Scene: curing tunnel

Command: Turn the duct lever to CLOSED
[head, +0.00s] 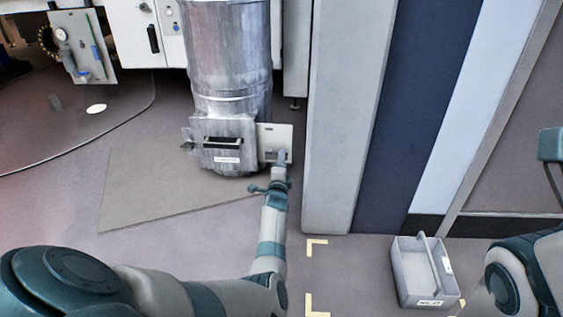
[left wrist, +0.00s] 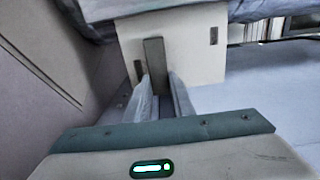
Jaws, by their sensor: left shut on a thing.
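The silver duct (head: 228,65) comes down at top centre in the head view. A pale plate (head: 272,131) sticks out from the right of its metal housing, and the plate also shows in the left wrist view (left wrist: 190,50). The grey lever (left wrist: 154,55) stands roughly upright in the wrist picture, in front of the plate. A dark slot mark sits low left and another at the upper right of the plate. My left gripper (head: 281,158) is at the plate, its fingers (left wrist: 162,95) shut on the lever's near end. My right gripper is out of view.
A grey caddy (head: 404,275) with a handle stands on the floor at lower right, near my right arm. Yellow corner marks (head: 316,241) lie on the floor beside it. A tall grey panel (head: 345,120) rises close right of the duct. A flat mat (head: 150,185) lies below the duct.

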